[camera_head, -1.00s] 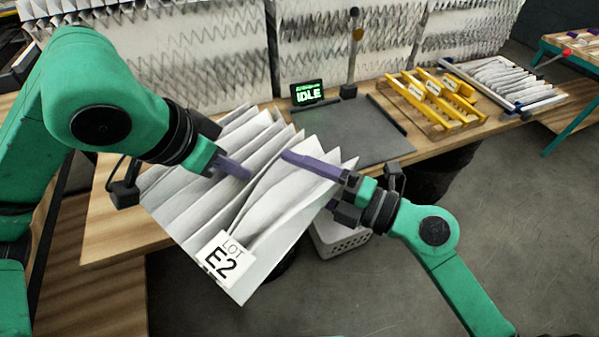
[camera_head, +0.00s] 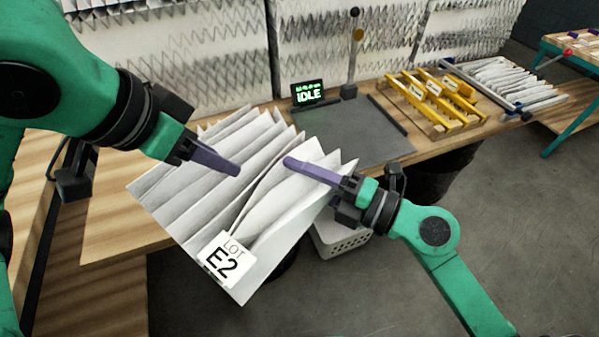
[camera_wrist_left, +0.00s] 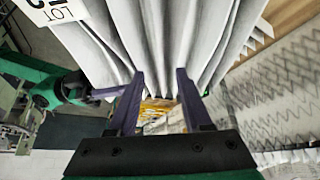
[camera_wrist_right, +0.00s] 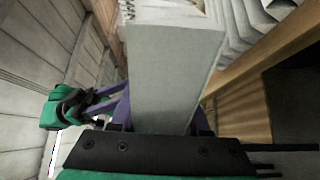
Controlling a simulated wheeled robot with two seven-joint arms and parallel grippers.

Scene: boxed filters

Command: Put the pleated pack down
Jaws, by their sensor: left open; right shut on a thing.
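The pleated pack (camera_head: 225,190) is a white, folded filter block with a "LOT E2" label on its near corner. It is tilted in the head view, over the table's front edge. My right gripper (camera_head: 300,165) is shut on the pack's right side; its fingers flank the pack's pale edge (camera_wrist_right: 172,75) in the right wrist view. My left gripper (camera_head: 238,170) is open above the pack's pleats in the head view. In the left wrist view its two fingers (camera_wrist_left: 160,80) stand apart with the pleats beyond them. The pack's underside is hidden.
A dark grey plate (camera_head: 355,135) lies on the wooden table (camera_head: 125,215), beside a small screen reading "IDLE" (camera_head: 307,93). Yellow racks (camera_head: 435,100) and another pleated pack (camera_head: 510,80) stand to the right. A white basket (camera_head: 340,240) sits below the table edge.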

